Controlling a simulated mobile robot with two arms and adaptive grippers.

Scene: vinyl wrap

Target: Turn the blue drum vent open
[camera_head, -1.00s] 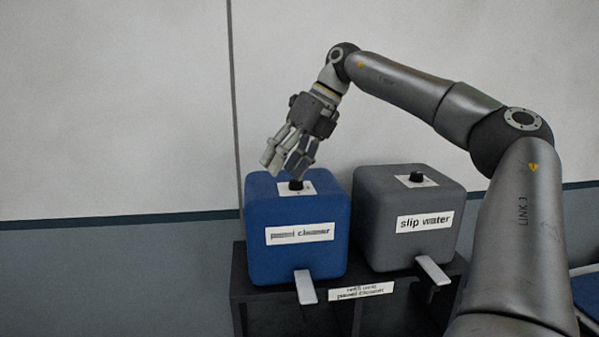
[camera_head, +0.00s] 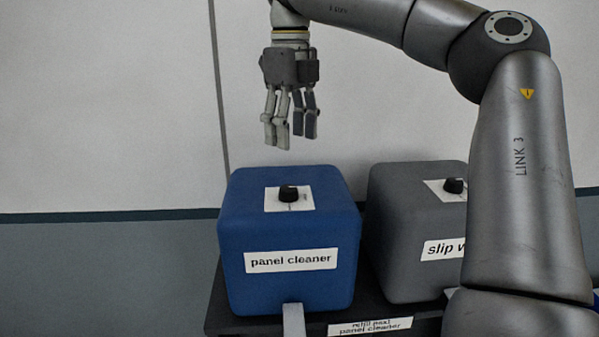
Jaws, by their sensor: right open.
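The blue drum (camera_head: 290,225) is a rounded blue cube labelled "panel cleaner", standing on a dark stand. Its vent (camera_head: 288,194) is a small black knob on a white plate on the drum's top, with a thin line on the plate in front of it. A pale tap lever (camera_head: 293,319) sticks out low at the drum's front. My right gripper (camera_head: 291,138) is open and empty, pointing down above the vent and apart from it. My left gripper is not in view.
A grey drum (camera_head: 405,240) labelled "slip water", with its own black knob (camera_head: 453,186), stands close on the right. My right arm partly covers it. The dark stand (camera_head: 240,325) carries a refill label. A wall is behind.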

